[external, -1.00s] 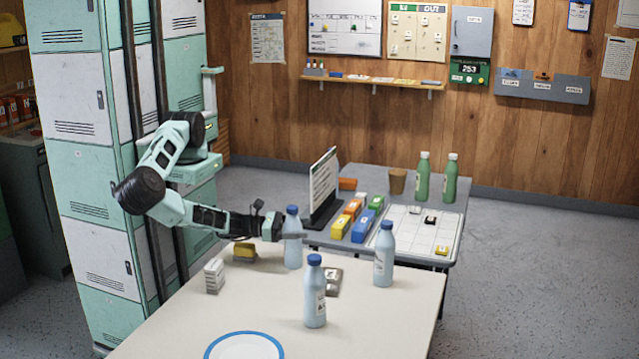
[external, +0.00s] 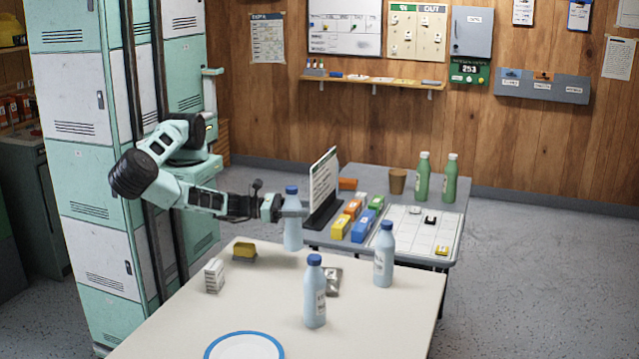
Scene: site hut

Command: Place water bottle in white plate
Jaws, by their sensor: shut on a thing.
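My gripper (external: 280,207) is shut on a pale blue water bottle (external: 292,234) with a blue cap. It holds the bottle upright, above the far part of the cream table (external: 190,325). The white plate (external: 245,349) with a blue rim lies at the near edge of the view, partly cut off by the frame, and its visible part is empty. Two similar bottles stand upright on the table: one near the middle (external: 315,295) and one at the right (external: 383,258).
A white box (external: 214,275), a yellow block (external: 244,252) and a grey packet (external: 333,283) lie on the table. Behind is a grey table (external: 455,225) with a sign (external: 324,185), coloured boxes and green bottles (external: 423,178). The table's left near part is clear.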

